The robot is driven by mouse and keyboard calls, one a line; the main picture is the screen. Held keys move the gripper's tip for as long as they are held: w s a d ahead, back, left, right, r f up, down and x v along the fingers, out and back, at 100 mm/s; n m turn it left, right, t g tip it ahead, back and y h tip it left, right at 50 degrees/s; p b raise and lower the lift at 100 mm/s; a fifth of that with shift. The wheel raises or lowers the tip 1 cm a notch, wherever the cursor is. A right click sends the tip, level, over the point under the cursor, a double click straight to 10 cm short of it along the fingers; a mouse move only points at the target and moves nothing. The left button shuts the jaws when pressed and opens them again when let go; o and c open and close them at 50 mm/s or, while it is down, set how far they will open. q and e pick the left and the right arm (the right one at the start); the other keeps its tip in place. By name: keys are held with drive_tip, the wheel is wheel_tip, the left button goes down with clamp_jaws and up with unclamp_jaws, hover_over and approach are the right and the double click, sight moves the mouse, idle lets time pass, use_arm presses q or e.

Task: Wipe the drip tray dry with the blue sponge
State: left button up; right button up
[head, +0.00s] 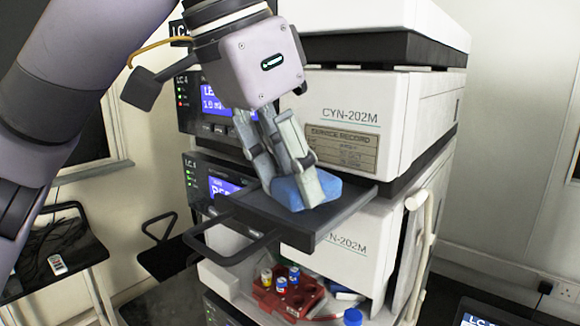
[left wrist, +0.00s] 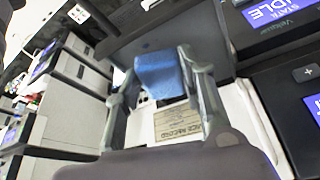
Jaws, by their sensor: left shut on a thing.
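The blue sponge (head: 322,187) is between the fingers of my left gripper (head: 292,192), which is shut on it. In the left wrist view the sponge (left wrist: 158,72) shows between the two fingertips of the gripper (left wrist: 160,82). The drip tray (head: 262,208) is a dark, flat tray pulled out from the front of the instrument stack, with a loop handle at its front. The sponge is over the tray's right part and seems to touch it; the fingers hide part of the contact. I cannot make out any liquid on the tray. My right gripper is not in view.
White and black instrument modules (head: 345,110) rise behind the tray. Below is a red holder (head: 288,296) with small vials, and a blue-capped bottle (head: 352,317). A pale tube (head: 418,240) runs down the stack's right side. A black side table (head: 55,250) stands at left.

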use_arm(q)
drive_tip(key=shift+f+b, duration=0.3)
drive_tip(key=shift+f, duration=0.3)
